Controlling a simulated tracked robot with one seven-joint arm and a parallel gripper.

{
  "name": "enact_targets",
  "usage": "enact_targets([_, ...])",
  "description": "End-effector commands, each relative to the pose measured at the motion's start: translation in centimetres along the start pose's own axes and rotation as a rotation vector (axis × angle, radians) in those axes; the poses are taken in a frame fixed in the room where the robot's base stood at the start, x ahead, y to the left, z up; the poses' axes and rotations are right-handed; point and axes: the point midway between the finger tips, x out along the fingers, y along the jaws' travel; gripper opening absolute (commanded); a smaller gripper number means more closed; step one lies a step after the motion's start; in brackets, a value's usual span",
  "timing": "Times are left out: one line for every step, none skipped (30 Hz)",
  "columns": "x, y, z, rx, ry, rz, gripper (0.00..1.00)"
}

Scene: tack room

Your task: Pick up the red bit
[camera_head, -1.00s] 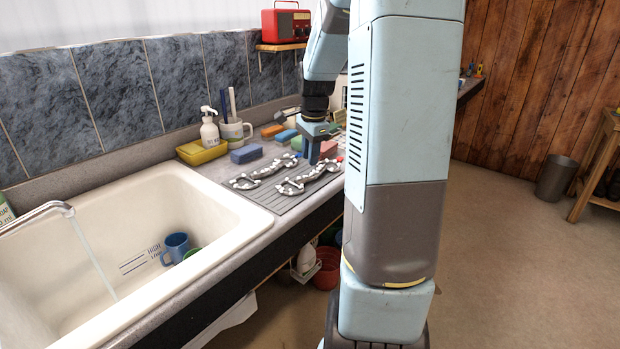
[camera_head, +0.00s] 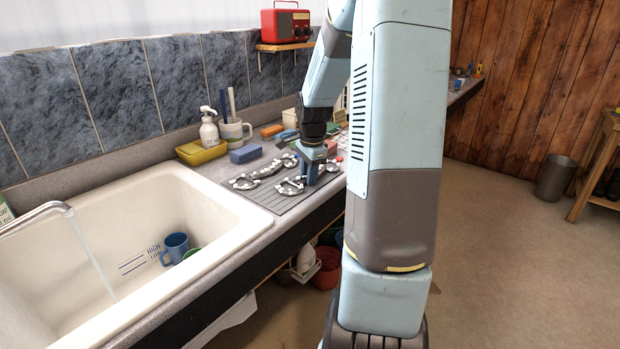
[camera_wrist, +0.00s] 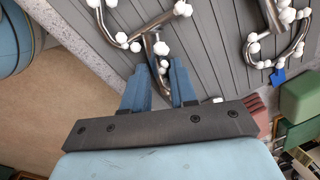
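I see no red on either bit. My gripper's blue fingers (camera_wrist: 161,68) are apart, with a foam-dotted part of the nearer bit between them. Whether they touch it is unclear.
A cream sink (camera_head: 130,210) with running water and a blue mug (camera_head: 175,247) is left of the drainboard. A blue block (camera_head: 246,154), yellow tray (camera_head: 203,152), soap bottle (camera_head: 209,129) and white mug (camera_head: 236,132) stand behind. A green block (camera_wrist: 300,98) is near the gripper.

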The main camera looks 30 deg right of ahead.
Motion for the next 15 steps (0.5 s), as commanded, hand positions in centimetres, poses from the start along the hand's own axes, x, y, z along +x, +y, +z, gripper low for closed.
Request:
enact_targets([0.02,0.01,0.03,0.000,-0.001,0.001,0.23])
enact_targets([0.02,0.01,0.04,-0.001,-0.001,0.001,0.20])
enact_targets([0.02,0.01,0.04,-0.001,-0.001,0.001,0.16])
enact_targets([0.02,0.01,0.05,-0.001,-0.001,0.001,0.13])
enact_targets([0.02,0.02,0.05,-0.001,-0.001,0.001,0.10])
enact_targets([0.02,0.02,0.05,-0.001,-0.001,0.001,0.07])
enact_targets([0.03,0.02,0.06,-0.001,-0.001,0.001,0.04])
enact_targets([0.03,0.02,0.06,-0.001,-0.001,0.001,0.01])
enact_targets([0.03,0.03,0.07,-0.001,-0.001,0.001,0.00])
enact_targets([0.03,0.03,0.07,-0.001,-0.001,0.002,0.00])
enact_targets([0.03,0.03,0.07,-0.001,-0.001,0.002,0.00])
enact_targets([0.03,0.04,0.08,-0.001,-0.001,0.002,0.00])
enact_targets([0.03,0.04,0.08,-0.001,-0.001,0.002,0.00])
enact_targets([0.03,0.04,0.08,-0.001,-0.001,0.002,0.00])
enact_targets([0.03,0.04,0.09,-0.001,-0.001,0.002,0.00])
